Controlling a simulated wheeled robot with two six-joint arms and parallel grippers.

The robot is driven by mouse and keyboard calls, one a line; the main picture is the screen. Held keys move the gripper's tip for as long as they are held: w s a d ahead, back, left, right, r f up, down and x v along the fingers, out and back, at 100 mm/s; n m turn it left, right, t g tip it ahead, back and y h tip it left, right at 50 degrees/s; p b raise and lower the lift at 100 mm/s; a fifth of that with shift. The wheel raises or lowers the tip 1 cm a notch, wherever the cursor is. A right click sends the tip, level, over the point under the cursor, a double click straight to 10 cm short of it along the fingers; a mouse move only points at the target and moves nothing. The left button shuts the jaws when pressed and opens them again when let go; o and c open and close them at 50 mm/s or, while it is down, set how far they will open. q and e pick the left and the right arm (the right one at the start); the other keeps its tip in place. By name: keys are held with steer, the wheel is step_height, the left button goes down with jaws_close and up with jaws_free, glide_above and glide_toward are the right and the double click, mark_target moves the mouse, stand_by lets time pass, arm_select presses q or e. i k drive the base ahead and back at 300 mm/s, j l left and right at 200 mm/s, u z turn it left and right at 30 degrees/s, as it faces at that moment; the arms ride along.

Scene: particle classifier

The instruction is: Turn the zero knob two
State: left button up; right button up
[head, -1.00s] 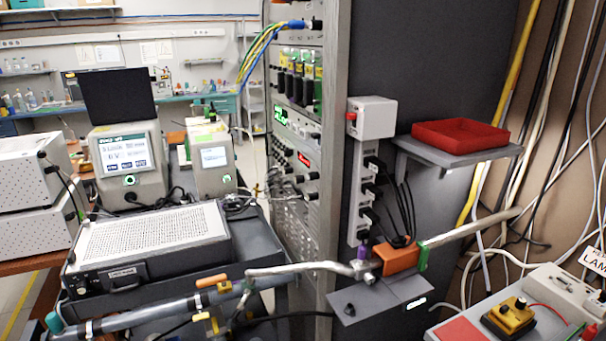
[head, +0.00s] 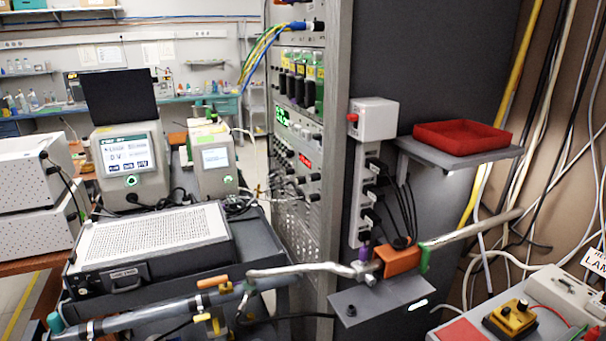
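I cannot tell which knob is zero knob two, as no readable label for it shows. In the head view the tall equipment rack (head: 340,60) stands in the middle. Its narrow front face carries small dark knobs (head: 314,177) beside a red display (head: 305,162) and below a green display (head: 281,116). A yellow and black box (head: 509,318) with a knob (head: 522,305) on top sits on the bench at the lower right. Neither of my grippers is in view.
A cart with a grey instrument (head: 150,240) stands left of the rack. Metal pipes (head: 300,270) cross in front of the rack, with an orange block (head: 402,260) on them. A red tray (head: 460,138) sits on a side shelf (head: 455,160). Cables hang at the right.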

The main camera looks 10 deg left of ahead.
mark_target(313, 177)
steer(key=j+z, duration=0.25)
steer(key=j, duration=1.7)
